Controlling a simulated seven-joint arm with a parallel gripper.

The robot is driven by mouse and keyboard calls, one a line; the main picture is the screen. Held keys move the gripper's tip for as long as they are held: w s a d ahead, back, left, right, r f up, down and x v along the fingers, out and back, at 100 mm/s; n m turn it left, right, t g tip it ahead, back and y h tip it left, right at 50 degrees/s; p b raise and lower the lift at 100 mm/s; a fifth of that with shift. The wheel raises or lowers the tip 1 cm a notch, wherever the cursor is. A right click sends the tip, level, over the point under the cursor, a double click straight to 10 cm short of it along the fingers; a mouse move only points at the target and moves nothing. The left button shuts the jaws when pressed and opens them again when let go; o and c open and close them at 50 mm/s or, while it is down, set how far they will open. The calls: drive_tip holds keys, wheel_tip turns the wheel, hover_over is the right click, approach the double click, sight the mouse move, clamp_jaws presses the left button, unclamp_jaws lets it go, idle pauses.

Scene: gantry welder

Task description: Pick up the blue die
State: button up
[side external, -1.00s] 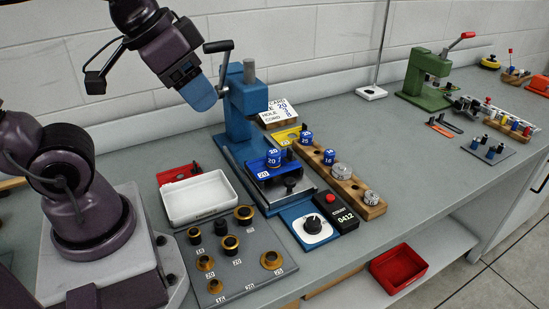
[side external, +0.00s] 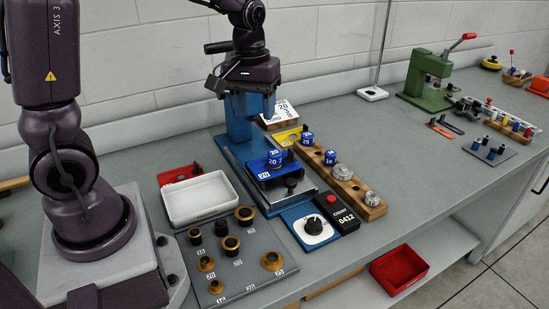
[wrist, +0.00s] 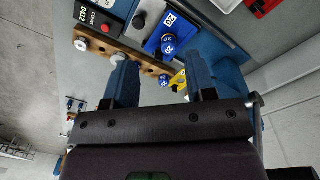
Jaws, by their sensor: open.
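Several blue dies are in view. One marked 20 (side external: 274,158) stands on the blue block of the press fixture; it also shows in the wrist view (wrist: 168,42). Two more stand on the wooden rack: a farther one (side external: 306,138) and a nearer one (side external: 330,157). A small blue one (wrist: 164,79) also shows between my fingers in the wrist view.
A white tray (side external: 198,197) and a grey board with brass rings (side external: 238,265) lie to the left. Silver dies (side external: 342,171) share the rack. A black control box (side external: 342,219) is in front.

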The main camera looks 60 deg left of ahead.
sight(275, 152)
drive_tip(key=w+a+f+n, duration=0.55)
drive_tip(key=w+n, duration=0.25)
drive_tip(key=n, duration=0.3)
drive_tip(key=f, duration=0.8)
drive_tip(key=a+f, duration=0.1)
drive_tip(key=f, duration=0.3)
drive_tip(key=shift+s+f, duration=0.1)
drive_tip(key=shift+f, duration=0.3)
drive_tip(key=c, duration=0.8)
drive_tip(key=shift+r, duration=0.1)
